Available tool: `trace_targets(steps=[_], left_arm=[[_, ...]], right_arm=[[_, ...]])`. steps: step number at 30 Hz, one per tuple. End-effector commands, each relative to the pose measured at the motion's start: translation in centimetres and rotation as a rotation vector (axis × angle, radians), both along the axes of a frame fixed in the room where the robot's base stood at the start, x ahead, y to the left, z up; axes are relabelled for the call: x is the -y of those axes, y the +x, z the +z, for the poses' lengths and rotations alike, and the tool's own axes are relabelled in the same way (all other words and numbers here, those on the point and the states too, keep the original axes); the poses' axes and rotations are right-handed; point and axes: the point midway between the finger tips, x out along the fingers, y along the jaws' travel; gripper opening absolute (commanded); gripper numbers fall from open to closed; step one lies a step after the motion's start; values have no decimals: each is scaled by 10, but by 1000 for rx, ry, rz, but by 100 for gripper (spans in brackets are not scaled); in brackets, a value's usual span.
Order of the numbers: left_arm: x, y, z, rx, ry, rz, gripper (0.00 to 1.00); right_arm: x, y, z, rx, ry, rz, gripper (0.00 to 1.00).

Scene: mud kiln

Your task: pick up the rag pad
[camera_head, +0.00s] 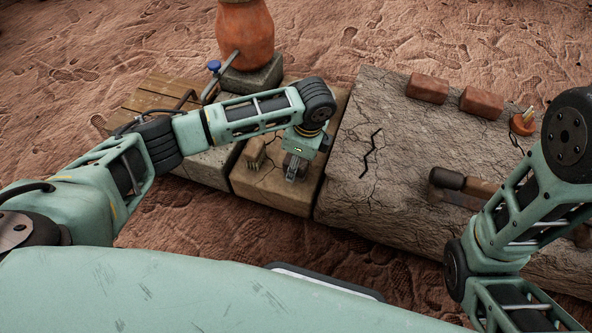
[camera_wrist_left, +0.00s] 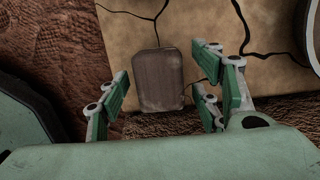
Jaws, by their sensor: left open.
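The rag pad appears to be a brown, rounded rectangular pad (camera_wrist_left: 158,78) lying flat on a cracked tan block in the left wrist view. My left gripper (camera_wrist_left: 160,95) is open above it, with green-padded fingers on either side of the pad's near part. The fingers look apart from the pad. In the head view my left gripper (camera_head: 294,168) points down over the tan block (camera_head: 290,198), and I cannot clearly make out the pad there. My right arm is at the right, but its gripper is out of view.
A small ribbed tan object (camera_head: 254,153) stands left of the gripper. An orange clay vessel (camera_head: 244,35) stands behind on a grey block. On the large cracked slab (camera_head: 395,150) lie red bricks (camera_head: 427,88) and a dark-headed tool (camera_head: 446,182). The slab's middle is clear.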

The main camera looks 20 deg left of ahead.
Motion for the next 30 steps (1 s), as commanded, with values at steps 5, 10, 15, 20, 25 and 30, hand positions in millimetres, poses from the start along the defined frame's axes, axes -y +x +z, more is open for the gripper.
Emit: trace_targets(steps=[5, 10, 15, 20, 25, 30], left_arm=[[-3, 0, -17, 0, 2, 0, 59], [-4, 0, -17, 0, 2, 0, 59], [-4, 0, -17, 0, 2, 0, 54], [-4, 0, -17, 0, 1, 0, 40], [-3, 0, -17, 0, 1, 0, 25], [-3, 0, -17, 0, 1, -1, 10]], right_arm=[[-1, -6, -10, 13, -1, -1, 0], [-1, -6, -8, 15, -2, -1, 0], [-1, -6, -8, 15, -2, -1, 0], [-1, -7, -8, 16, -2, -1, 0], [-1, -7, -8, 16, -2, -1, 0], [-1, -7, -8, 16, -2, -1, 0]])
